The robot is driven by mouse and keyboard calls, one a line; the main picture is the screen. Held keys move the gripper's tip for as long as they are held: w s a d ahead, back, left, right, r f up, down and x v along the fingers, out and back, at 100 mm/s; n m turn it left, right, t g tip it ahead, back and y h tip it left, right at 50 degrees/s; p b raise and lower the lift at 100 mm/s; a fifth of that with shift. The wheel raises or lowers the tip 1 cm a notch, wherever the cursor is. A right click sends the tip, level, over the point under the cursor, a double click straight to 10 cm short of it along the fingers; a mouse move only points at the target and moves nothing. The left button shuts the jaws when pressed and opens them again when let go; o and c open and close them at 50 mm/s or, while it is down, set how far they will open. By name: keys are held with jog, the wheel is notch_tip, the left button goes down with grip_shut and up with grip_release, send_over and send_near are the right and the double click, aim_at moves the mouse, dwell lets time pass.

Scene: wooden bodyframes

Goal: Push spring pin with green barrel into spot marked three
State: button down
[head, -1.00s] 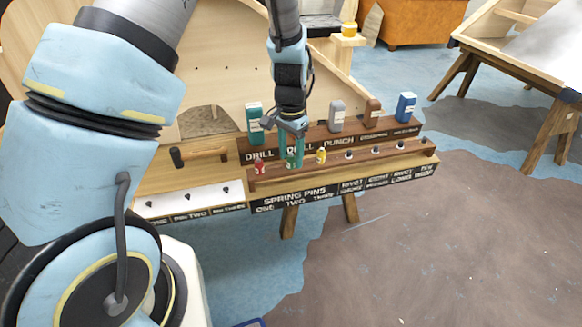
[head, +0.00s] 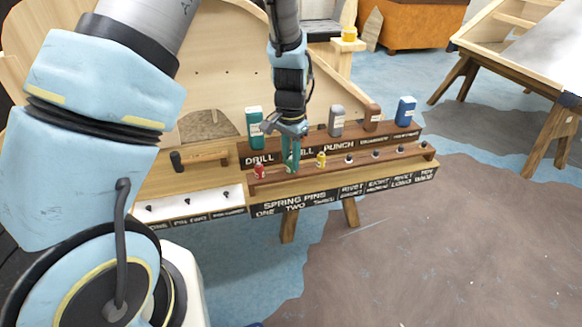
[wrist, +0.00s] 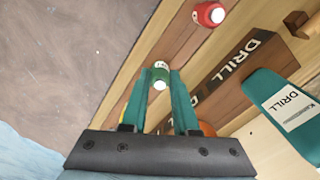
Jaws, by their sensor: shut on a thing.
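My gripper (head: 291,168) points down at the spring-pin rack (head: 345,184). Its teal fingers are shut on the green-barrelled spring pin (wrist: 160,77), whose green and white top shows between the fingertips in the wrist view. The fingers mostly hide it in the head view. I cannot tell whether it is lifted from the rack. The red pin (head: 260,172) stands to its left and the yellow pin (head: 321,160) to its right.
A teal drill box (head: 254,128), a grey box (head: 336,121), a brown box (head: 372,117) and a blue box (head: 405,110) stand behind the rack. A wooden handle (head: 203,156) lies above the white panel. Several dark-topped pieces stand right of the yellow pin.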

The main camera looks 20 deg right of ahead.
jog(key=shift+r+p, duration=0.55)
jog(key=shift+r, duration=0.2)
dwell(0.5)
jog(key=shift+r+p, duration=1.25)
jog(key=shift+r, duration=0.3)
